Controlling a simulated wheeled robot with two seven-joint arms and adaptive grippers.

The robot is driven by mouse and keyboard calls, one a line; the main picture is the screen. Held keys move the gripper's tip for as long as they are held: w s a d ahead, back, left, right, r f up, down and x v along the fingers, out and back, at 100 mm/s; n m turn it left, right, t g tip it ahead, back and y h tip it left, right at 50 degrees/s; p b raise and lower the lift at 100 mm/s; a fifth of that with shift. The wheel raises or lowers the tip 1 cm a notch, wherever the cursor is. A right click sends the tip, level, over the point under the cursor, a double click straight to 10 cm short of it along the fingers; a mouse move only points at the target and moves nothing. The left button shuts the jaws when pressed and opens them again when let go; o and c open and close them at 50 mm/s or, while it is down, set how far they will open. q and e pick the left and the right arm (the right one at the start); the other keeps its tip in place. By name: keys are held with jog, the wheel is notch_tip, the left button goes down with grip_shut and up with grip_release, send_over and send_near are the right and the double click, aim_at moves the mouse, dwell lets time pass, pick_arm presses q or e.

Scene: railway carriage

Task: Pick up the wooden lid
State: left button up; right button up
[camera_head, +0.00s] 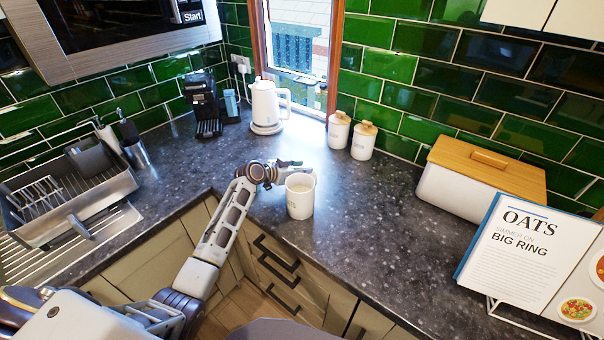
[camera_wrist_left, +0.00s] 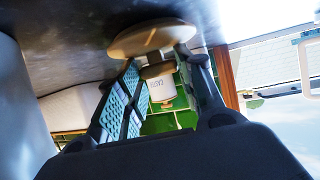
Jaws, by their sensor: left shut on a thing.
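The wooden lid (camera_wrist_left: 152,38) is a round tan disc at the fingertips in the left wrist view. Its knob (camera_wrist_left: 158,70) sits between the two fingers of my left gripper (camera_wrist_left: 165,72), which is shut on it. In the head view my left gripper (camera_head: 284,167) is at the back rim of the nearest white canister (camera_head: 300,199). That canister stands upright near the counter's front edge, with a pale top and no wooden lid on it. The held lid is hard to make out in the head view. My right gripper is not in view.
Two lidded canisters (camera_head: 363,141) and a white kettle (camera_head: 267,106) stand behind, by the window. A bread bin (camera_head: 472,199) and an open cookbook (camera_head: 527,253) are at right. A dish rack (camera_head: 65,200) is at left. The counter (camera_head: 385,235) right of the near canister is clear.

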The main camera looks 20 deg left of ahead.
pick_arm(q)
notch_tip(320, 180, up, 10)
jog(key=b, duration=0.1)
dwell(0.5)
jog(key=shift+r, duration=0.1)
dwell(0.5)
